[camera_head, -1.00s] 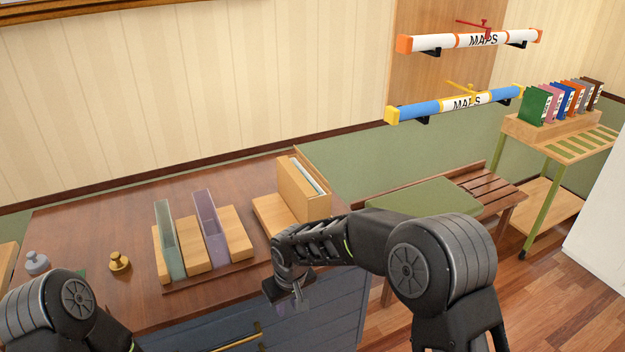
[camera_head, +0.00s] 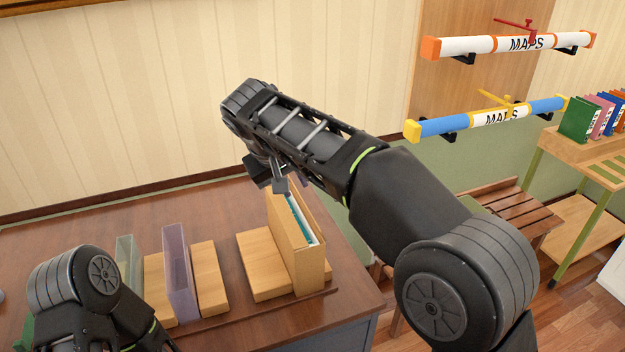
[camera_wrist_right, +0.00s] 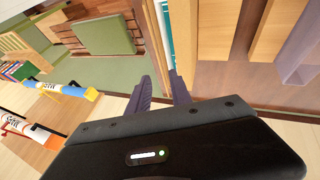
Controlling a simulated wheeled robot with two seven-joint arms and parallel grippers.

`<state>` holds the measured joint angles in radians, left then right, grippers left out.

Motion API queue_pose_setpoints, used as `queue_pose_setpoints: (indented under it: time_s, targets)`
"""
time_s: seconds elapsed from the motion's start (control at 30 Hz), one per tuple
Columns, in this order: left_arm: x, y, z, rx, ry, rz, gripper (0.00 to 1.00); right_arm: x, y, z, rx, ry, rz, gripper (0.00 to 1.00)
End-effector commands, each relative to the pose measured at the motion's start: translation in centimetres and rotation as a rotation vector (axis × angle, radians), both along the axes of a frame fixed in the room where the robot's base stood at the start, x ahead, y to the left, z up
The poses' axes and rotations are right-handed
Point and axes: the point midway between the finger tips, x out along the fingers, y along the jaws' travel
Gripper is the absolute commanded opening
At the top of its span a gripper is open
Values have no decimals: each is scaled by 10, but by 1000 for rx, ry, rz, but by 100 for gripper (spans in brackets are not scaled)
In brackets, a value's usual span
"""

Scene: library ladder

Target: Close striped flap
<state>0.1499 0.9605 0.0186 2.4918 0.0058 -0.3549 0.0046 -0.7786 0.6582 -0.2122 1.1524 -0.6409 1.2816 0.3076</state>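I cannot make out a striped flap in either view. A light wooden box file (camera_head: 306,258) stands upright on the dark desk, with white and teal sheets showing at its open top; it also shows in the right wrist view (camera_wrist_right: 207,40). My right gripper (camera_head: 281,187) is above the far end of this box and hides part of it.
Purple (camera_head: 178,270) and pale green (camera_head: 128,262) upright holders stand left of the box among wooden blocks. The desk (camera_head: 75,235) is clear toward the wall. Two map tubes (camera_head: 487,118) hang on the wall at right, above a slatted bench (camera_head: 515,208).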

Motion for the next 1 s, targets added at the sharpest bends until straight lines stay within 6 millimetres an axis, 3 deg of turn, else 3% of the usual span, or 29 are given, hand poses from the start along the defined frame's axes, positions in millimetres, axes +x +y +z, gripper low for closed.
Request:
queue_pose_setpoints:
  time_s: [0.47,1.0]
  targets:
    - [-1,0,1,1,1,1,0,3,-2,-5,-1,2,-1,25]
    - [-2,1,12,4,6,2,0,35,-16,-64,-1,1,0,25]
